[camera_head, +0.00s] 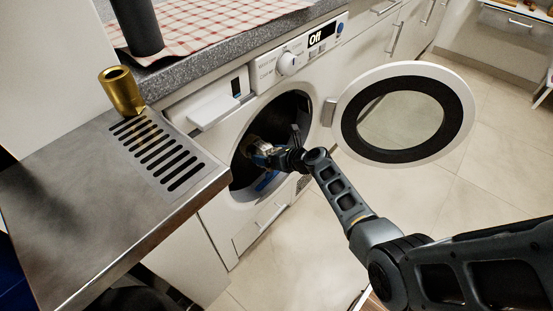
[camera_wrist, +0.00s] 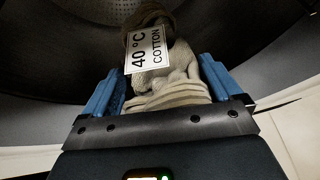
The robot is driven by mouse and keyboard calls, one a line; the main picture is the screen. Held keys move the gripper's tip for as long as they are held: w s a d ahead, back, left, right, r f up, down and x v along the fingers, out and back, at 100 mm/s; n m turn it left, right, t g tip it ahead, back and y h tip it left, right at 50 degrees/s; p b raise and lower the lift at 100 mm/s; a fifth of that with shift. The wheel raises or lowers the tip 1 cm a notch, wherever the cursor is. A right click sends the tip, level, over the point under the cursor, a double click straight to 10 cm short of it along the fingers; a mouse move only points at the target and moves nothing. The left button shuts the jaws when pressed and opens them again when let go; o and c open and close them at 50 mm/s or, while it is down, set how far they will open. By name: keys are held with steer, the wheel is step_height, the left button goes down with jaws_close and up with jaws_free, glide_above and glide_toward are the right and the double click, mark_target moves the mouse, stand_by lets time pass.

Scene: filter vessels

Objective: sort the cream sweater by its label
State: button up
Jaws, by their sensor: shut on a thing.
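The cream sweater (camera_wrist: 178,92) is a folded knit bundle between the blue fingers of my gripper (camera_wrist: 160,88) in the wrist view. My gripper is shut on it. A white label (camera_wrist: 147,50) on it reads "40 °C COTTON". A darker brownish part shows above the label. In the head view my gripper (camera_head: 257,150) is at the washing machine's round opening, against the dark drum (camera_head: 284,112). The sweater is hard to make out there. The washing machine (camera_head: 215,205) has its round door (camera_head: 453,100) swung open to the right, and its display reads "Off".
A blue patch (camera_head: 266,181) shows low in the opening; I cannot tell what it is. The detergent drawer (camera_head: 218,110) sticks out at upper left. A metal counter (camera_head: 75,215) with a slotted grate and brass cup (camera_head: 122,92) stands at left. Tiled floor is clear at right.

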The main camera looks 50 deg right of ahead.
steer(key=b+x, duration=0.9)
steer(key=x, duration=0.5)
steer(key=shift+w+r+b, duration=0.35)
steer(key=shift+b, duration=0.05)
steer(key=o, duration=0.9)
steer(key=shift+o, duration=0.2)
